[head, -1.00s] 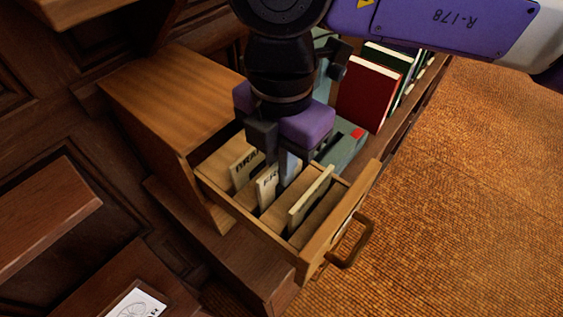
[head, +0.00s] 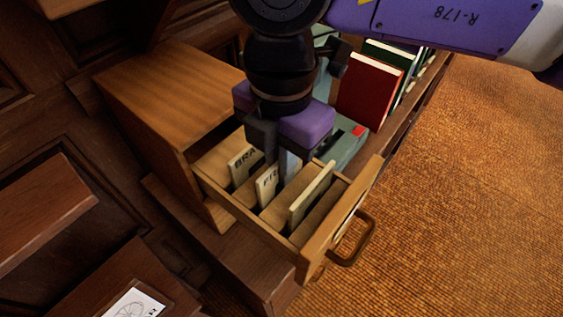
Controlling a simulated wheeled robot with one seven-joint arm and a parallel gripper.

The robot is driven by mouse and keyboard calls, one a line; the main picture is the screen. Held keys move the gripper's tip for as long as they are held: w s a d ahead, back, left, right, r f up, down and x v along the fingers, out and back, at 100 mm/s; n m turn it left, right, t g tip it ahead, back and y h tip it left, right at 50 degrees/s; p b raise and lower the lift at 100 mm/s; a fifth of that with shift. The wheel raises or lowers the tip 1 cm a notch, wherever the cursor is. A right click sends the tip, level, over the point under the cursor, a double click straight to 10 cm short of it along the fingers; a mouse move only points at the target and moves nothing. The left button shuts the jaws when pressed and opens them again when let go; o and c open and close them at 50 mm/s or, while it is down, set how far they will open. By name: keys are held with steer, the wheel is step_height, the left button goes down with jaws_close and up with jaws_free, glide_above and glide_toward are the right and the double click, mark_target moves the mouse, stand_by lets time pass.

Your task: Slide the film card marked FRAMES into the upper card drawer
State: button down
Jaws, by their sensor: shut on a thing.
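The upper card drawer (head: 232,205) is pulled out of a wooden cabinet (head: 165,90). Inside it several cream cards stand upright in slots. The card whose visible letters begin "FR" (head: 266,187) stands in the middle, partly covered by my gripper (head: 279,168). My gripper points down into the drawer and is shut on this card. Its lower edge is hidden inside the drawer, so I cannot tell whether it touches the bottom. A card with letters like "BRA" (head: 243,166) stands behind it, and a blank-looking card (head: 312,195) stands towards the drawer front.
The drawer front has a dark metal handle (head: 352,240). A grey-green device with a red patch (head: 347,142) sits just right of the drawer. Red (head: 368,88) and green books stand behind it. A paper with a wheel drawing (head: 135,303) lies lower left.

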steer(key=shift+f+b, duration=0.35)
steer(key=shift+b, duration=0.05)
steer(key=c, duration=1.5)
jaws_free()
steer(key=shift+r+b, duration=0.6)
steer(key=shift+r, duration=3.35)
